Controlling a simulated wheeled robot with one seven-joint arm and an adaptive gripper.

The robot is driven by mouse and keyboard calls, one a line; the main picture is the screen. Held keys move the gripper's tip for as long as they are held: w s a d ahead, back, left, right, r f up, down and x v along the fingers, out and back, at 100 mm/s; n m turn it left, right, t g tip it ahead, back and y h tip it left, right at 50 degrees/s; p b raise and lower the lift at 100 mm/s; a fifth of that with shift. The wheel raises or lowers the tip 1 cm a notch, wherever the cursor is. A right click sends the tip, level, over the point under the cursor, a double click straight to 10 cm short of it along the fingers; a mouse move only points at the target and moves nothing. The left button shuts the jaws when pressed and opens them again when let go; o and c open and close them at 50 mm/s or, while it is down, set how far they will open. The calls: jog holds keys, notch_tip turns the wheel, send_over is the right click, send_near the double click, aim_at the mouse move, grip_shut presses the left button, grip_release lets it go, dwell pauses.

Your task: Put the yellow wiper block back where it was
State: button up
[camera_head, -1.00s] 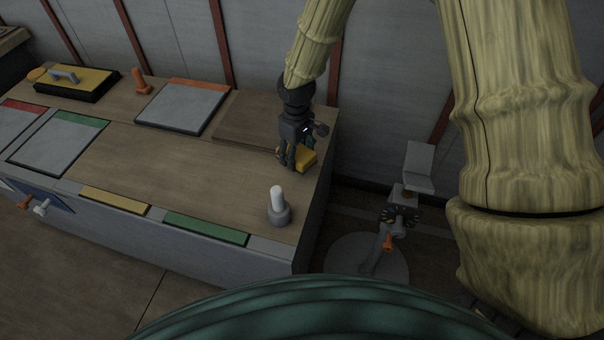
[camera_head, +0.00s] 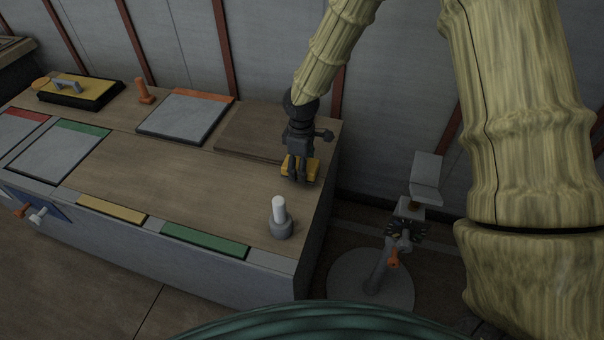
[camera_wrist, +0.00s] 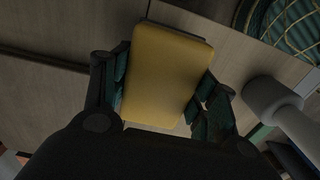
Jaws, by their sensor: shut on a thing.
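The yellow wiper block (camera_head: 313,168) is at the right end of the wooden console top, between the fingers of my gripper (camera_head: 297,176). In the wrist view the yellow block (camera_wrist: 165,72) fills the space between my two fingers (camera_wrist: 160,95), which press on its left and right sides. The gripper points down at the console. I cannot tell whether the block touches the top or hangs just above it.
A grey knob with a white top (camera_head: 280,218) stands close in front of the block. A raised wooden board (camera_head: 245,135) lies behind left. A black tray with a yellow panel (camera_head: 80,90) and an orange peg (camera_head: 144,92) stand far left. The console middle is clear.

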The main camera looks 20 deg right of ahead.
jog(key=shift+f, duration=1.75)
jog(key=shift+f, duration=0.1)
jog(key=o, duration=0.9)
notch_tip(320, 180, up, 12)
jog(key=shift+r, duration=0.1)
